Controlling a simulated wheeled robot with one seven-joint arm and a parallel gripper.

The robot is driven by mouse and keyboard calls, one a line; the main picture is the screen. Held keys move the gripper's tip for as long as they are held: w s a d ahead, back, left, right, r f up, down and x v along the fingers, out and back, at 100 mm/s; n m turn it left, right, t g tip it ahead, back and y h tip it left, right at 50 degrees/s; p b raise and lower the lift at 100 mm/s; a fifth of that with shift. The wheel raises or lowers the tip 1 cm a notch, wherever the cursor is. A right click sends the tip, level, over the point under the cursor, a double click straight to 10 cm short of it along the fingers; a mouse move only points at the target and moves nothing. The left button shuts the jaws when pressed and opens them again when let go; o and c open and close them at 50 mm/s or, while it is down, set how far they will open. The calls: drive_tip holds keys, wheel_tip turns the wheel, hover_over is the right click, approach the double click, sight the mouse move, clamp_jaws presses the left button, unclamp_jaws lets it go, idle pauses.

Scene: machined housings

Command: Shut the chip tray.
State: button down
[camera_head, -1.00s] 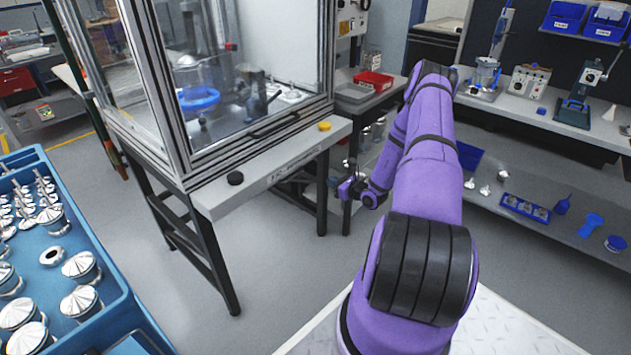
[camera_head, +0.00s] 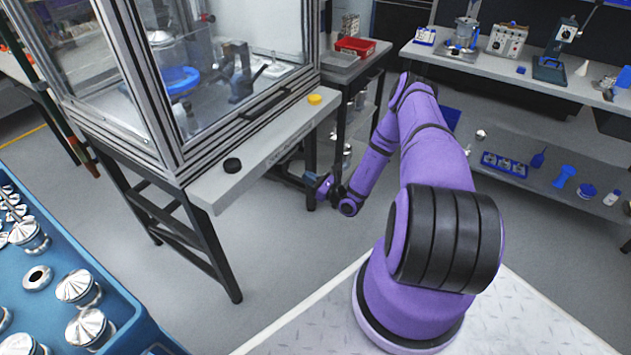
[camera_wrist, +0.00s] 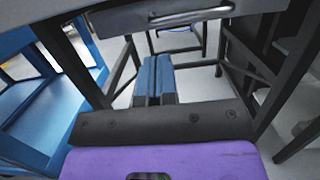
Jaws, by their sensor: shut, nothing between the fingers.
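My gripper (camera_head: 312,180) is low beside the right end of the machine bench, below the height of its grey ledge. In the wrist view its blue fingers (camera_wrist: 155,80) are together with nothing between them, pointing in under the bench. A grey tray front (camera_wrist: 190,22) with a metal bar handle (camera_wrist: 190,14) crosses the top of the wrist view, beyond and above the fingertips; it looks like the chip tray. The fingers appear apart from it. How far it stands out is unclear. I cannot make out the tray in the head view.
Dark bench legs (camera_wrist: 125,72) stand around the fingers. The glass-sided machine (camera_head: 215,80) stands on the bench. A blue crate (camera_head: 135,318) of metal parts is at lower left. Grey floor between is clear.

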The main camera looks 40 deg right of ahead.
sight(283, 162)
drive_tip(key=x, duration=0.8)
drive_tip(key=shift+w+a, duration=0.15)
drive_tip(key=shift+w, duration=0.25)
